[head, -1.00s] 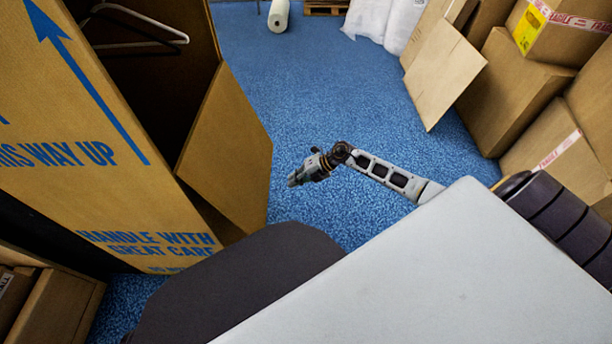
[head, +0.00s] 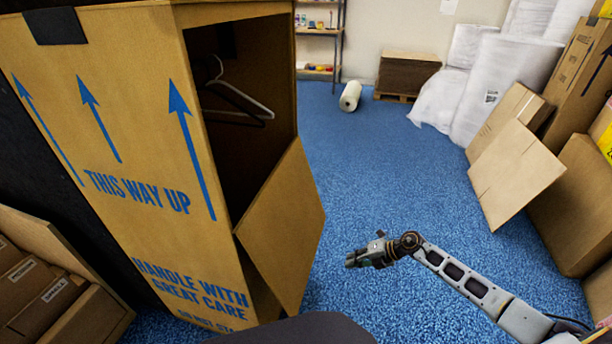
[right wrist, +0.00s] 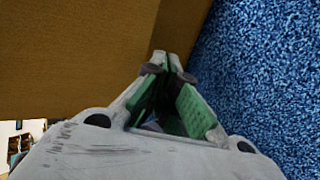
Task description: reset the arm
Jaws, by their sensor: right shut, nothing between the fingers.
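My right gripper (head: 352,262) is at the end of my right arm, which reaches in from the lower right over the blue floor. It points left, towards the open flap of the tall wardrobe carton. In the right wrist view my right gripper (right wrist: 168,62) shows its green-padded fingers with the tips together, with nothing held. Brown cardboard (right wrist: 80,50) fills the left and top of that view, beyond the fingertips. I cannot tell if they touch it. My left gripper is not in the head view.
The tall wardrobe carton (head: 110,130) stands at left, its flap (head: 280,230) swung out and hangers (head: 240,100) inside. Cartons (head: 580,200) and a leaning cardboard sheet (head: 512,172) line the right. A white roll (head: 350,95) lies at the back. Blue floor (head: 390,180) is clear between.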

